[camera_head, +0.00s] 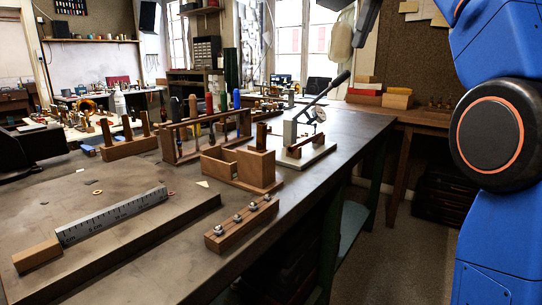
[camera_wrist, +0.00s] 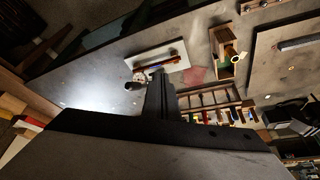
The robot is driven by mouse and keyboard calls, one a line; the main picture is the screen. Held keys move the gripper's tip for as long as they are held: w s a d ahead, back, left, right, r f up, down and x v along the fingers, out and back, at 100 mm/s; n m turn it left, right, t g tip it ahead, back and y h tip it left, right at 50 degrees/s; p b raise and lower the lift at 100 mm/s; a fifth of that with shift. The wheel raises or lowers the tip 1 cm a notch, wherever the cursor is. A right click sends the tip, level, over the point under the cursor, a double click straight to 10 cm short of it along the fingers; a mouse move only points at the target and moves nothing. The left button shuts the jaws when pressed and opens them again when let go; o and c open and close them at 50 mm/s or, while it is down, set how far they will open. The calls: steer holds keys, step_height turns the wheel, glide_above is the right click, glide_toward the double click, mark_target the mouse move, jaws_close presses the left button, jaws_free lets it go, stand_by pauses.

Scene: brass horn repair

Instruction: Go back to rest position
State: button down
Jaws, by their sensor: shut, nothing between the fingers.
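My gripper (camera_wrist: 158,76) shows in the wrist view as a dark body with its fingers together, pointing up the picture over the workbench. The fingers are shut with nothing between them. In the head view my blue arm is raised along the right edge, clear of the bench, and the gripper cannot be made out with certainty there. The workbench (camera_head: 130,277) runs from the lower left towards the back right. In the wrist view a pale board (camera_wrist: 140,58) lies beyond the fingertips.
The bench holds a steel ruler (camera_head: 112,216), a wooden block with metal pieces (camera_head: 241,222), an open wooden box (camera_head: 240,168), a tool rack (camera_head: 205,135) and a lever press (camera_head: 305,140). A side table (camera_head: 405,115) stands behind. Floor (camera_head: 385,250) is free to the right.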

steer(key=s+d+f+m, duration=0.1)
steer(key=s+d+f, duration=0.1)
steer(key=s+f, duration=0.9)
steer(key=s+d+f+m+h, duration=0.1)
steer(key=s+f, duration=0.9)
steer(key=f, duration=1.4)
steer(key=s+d+f+m, duration=0.2)
steer(key=s+f, duration=0.9)
steer(key=f, duration=0.7)
steer(key=shift+s+d+f+m+t+h, duration=0.15)
steer(key=shift+s+d+m+t+h, duration=0.2)
steer(key=shift+d, duration=0.55)
